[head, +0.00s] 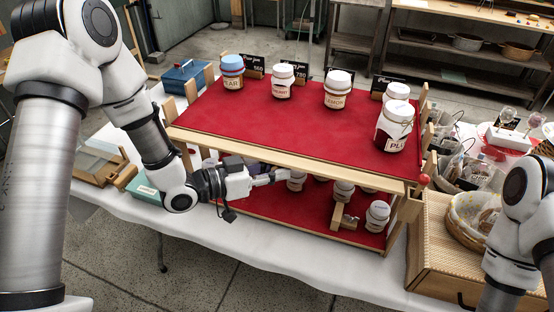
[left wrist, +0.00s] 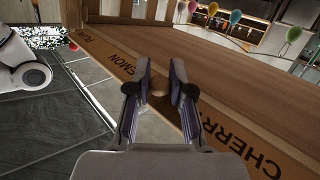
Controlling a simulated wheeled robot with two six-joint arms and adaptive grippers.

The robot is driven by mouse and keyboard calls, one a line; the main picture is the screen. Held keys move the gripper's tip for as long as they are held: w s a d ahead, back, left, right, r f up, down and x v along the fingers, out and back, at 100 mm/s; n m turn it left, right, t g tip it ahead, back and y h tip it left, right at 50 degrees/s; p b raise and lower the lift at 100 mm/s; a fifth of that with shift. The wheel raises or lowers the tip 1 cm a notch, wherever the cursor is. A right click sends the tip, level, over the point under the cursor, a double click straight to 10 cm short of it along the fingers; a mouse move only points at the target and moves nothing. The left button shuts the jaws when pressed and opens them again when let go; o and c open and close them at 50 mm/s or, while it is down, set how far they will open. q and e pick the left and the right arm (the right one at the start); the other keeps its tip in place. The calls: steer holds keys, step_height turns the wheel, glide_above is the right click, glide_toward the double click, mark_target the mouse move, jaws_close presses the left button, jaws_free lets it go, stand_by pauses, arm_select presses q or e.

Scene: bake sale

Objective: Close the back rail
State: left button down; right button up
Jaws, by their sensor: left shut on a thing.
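A two-tier wooden stand with red cloth (head: 265,122) fills the middle of the head view. A pale wooden rail (head: 300,162) runs along the near edge of its top tier. My left gripper (head: 286,174) is at this edge, between the tiers. In the left wrist view, a board lettered LEMON and CHERRY (left wrist: 205,128) crosses behind the fingers. My left gripper (left wrist: 160,72) is shut on a small round wooden knob (left wrist: 158,91) at the board, partly hidden by the fingers. I cannot tell which piece is the back rail. My right gripper is out of view.
Jars, including a plum jar (head: 392,130), stand on the top tier; more jars (head: 377,215) stand below. A red knob (head: 422,181) is at the stand's right corner. A slatted wooden box (head: 435,245) and basket (head: 470,215) are at right. The floor in front is clear.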

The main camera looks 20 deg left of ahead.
mark_target(286, 160)
arm_select(q)
steer(key=r+n+g+p, duration=0.1)
steer(key=g+p, duration=0.1)
steer(key=p, duration=0.4)
steer(key=r+n+g+y+p, duration=0.1)
steer(key=r+n+g+p, duration=0.1)
steer(key=p, duration=0.4)
steer(key=r+n+g+y+p, duration=0.1)
steer(key=n+g+p, duration=0.1)
steer(key=p, duration=0.4)
steer(key=shift+w+r+g, duration=0.2)
steer(key=shift+g, duration=0.3)
steer(key=shift+w+n+g+y+p, duration=0.15)
steer(key=shift+n+g+y+p, duration=0.15)
steer(key=shift+g+p, duration=0.35)
steer(key=shift+w+r+n+g, duration=0.2)
steer(key=shift+n+g, duration=0.15)
steer(key=shift+g, duration=0.3)
steer(key=shift+w+r+n+g, duration=0.15)
steer(key=shift+n+g, duration=0.2)
steer(key=shift+g, duration=0.25)
steer(key=c, duration=1.1)
jaws_free()
steer(key=shift+o, duration=0.2)
steer(key=shift+a, duration=0.1)
steer(key=v, duration=1.2)
steer(key=shift+w+r, duration=0.1)
steer(key=shift+w, duration=0.05)
